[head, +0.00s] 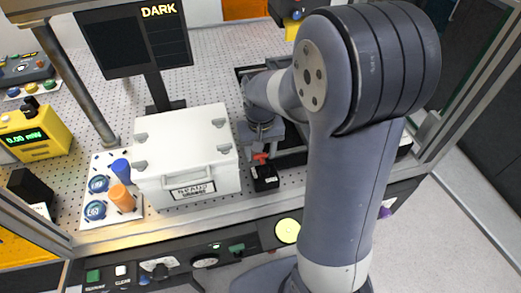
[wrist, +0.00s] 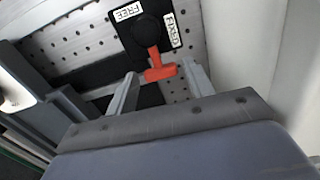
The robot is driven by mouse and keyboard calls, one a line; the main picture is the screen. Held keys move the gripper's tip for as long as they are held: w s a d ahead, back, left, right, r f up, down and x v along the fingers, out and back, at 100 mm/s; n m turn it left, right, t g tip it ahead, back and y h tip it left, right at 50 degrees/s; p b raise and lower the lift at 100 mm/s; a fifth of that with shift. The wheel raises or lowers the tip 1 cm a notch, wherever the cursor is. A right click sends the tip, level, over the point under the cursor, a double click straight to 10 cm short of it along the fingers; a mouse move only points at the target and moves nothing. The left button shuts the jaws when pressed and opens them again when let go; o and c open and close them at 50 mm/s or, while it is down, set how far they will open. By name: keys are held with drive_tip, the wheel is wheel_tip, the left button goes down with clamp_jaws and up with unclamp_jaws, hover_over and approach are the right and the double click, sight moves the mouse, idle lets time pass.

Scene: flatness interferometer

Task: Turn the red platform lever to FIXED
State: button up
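The red lever (wrist: 158,67) sits on a black plate (wrist: 134,42) with a white FREE label (wrist: 128,12) at upper left and a white FIXED label (wrist: 174,30) at right. Its arm runs from a round black hub toward my gripper and ends in a crossbar. My gripper (wrist: 160,75) is open, with one finger on each side of the crossbar; gaps show on both sides. I cannot tell whether the crossbar lies fully between the fingers in depth. In the head view the lever (head: 261,157) shows small just below my gripper (head: 262,138).
A white lidded box (head: 188,150) stands close on the left of the lever. A dark screen reading DARK (head: 135,38) and a yellow meter (head: 34,133) are further left. A tray (head: 112,203) with blue and orange parts lies beside the box. My arm hides the area on the right.

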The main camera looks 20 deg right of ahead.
sight(261, 155)
drive_tip(key=shift+o, duration=0.7)
wheel_tip(261, 155, up, 11)
drive_tip(key=shift+b, duration=0.45)
drive_tip(key=shift+f, duration=0.25)
wheel_tip(261, 155, down, 10)
drive_tip(key=shift+f+p, duration=0.2)
drive_tip(key=shift+p, duration=0.25)
drive_tip(key=shift+d+m, duration=0.15)
drive_tip(key=shift+m, duration=0.15)
